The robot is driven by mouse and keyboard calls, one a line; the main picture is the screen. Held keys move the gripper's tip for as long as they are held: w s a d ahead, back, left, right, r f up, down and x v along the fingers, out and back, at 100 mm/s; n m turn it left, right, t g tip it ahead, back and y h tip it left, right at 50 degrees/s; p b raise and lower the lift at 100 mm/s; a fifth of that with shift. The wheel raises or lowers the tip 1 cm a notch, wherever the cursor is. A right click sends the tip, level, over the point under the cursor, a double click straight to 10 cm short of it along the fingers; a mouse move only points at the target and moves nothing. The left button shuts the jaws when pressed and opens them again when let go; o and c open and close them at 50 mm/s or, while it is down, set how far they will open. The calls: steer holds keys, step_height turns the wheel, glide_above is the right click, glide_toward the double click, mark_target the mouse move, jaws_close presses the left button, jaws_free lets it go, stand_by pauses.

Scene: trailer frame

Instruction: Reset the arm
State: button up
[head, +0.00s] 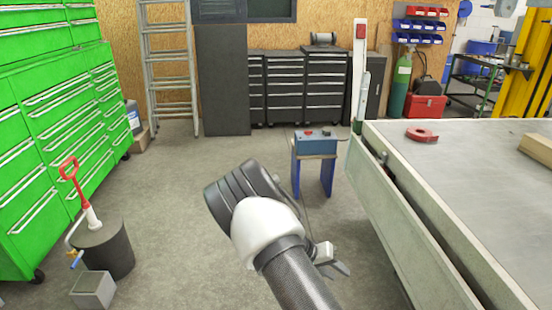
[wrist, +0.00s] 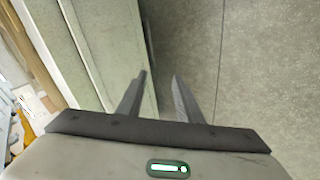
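My arm reaches up from the bottom middle of the head view and bends in front of me. My gripper (head: 344,270) shows at the lower right of the arm's bend, beside the trailer's side and apart from it. In the wrist view my gripper (wrist: 159,78) has its two fingers spread with a gap between them. Nothing is between the fingers. Behind them are the trailer's pale side and the grey floor.
The trailer (head: 385,230) stands to the right, with a red tape roll (head: 422,135) on its bed. A blue box on a stand (head: 315,150) is ahead. Green drawer cabinets (head: 60,120) and a dark drum (head: 104,248) are at the left.

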steer(key=s+a+r+y, duration=0.1)
steer(key=s+r+y, duration=0.3)
steer(key=r, duration=1)
steer(key=s+a+r+y, duration=0.2)
steer(key=s+r, duration=0.4)
steer(key=r, duration=0.8)
steer(key=s+a+r+n+t+y, duration=0.1)
steer(key=s+r+t, duration=0.1)
steer(key=s+r, duration=0.5)
steer(key=s+a+r+n+t+y, duration=0.15)
steer(key=s+r, duration=0.35)
steer(key=s, duration=0.5)
step_height(320, 180, up, 21)
steer(key=p, duration=2.1)
steer(key=shift+w+d+t, duration=0.25)
steer(key=shift+d+t, duration=0.1)
steer(key=shift+d, duration=0.05)
